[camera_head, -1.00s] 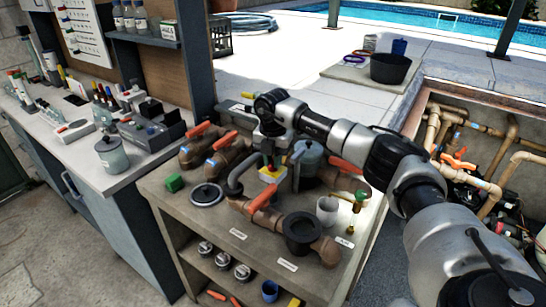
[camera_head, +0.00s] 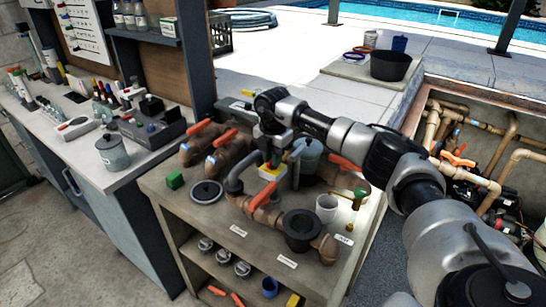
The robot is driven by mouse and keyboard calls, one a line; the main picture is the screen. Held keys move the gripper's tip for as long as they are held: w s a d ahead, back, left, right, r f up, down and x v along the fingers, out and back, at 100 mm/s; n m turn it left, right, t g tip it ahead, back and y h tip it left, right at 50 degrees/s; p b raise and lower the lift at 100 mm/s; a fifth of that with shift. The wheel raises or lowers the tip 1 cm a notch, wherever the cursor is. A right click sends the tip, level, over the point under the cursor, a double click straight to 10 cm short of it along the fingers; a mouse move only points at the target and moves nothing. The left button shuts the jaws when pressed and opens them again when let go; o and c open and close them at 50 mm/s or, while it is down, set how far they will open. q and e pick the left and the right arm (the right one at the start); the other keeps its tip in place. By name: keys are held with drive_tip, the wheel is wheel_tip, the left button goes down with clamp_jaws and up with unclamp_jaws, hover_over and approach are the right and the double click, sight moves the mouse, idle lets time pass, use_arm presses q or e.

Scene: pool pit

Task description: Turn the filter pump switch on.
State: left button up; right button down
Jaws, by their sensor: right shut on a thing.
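The fingers and wrist hide most of that part, so I cannot tell the switch's position. My left gripper is not in view.
Brown pipes with orange valve handles (camera_head: 228,139) stand close around the box. A grey canister (camera_head: 308,157) stands just right of my gripper.

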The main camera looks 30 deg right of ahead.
drive_tip(key=c, duration=1.1)
unclamp_jaws()
drive_tip(key=shift+r, duration=0.1)
wheel_tip(320, 180, up, 11)
drive_tip(key=shift+f+b, duration=0.2)
drive_tip(key=shift+b, duration=1.05)
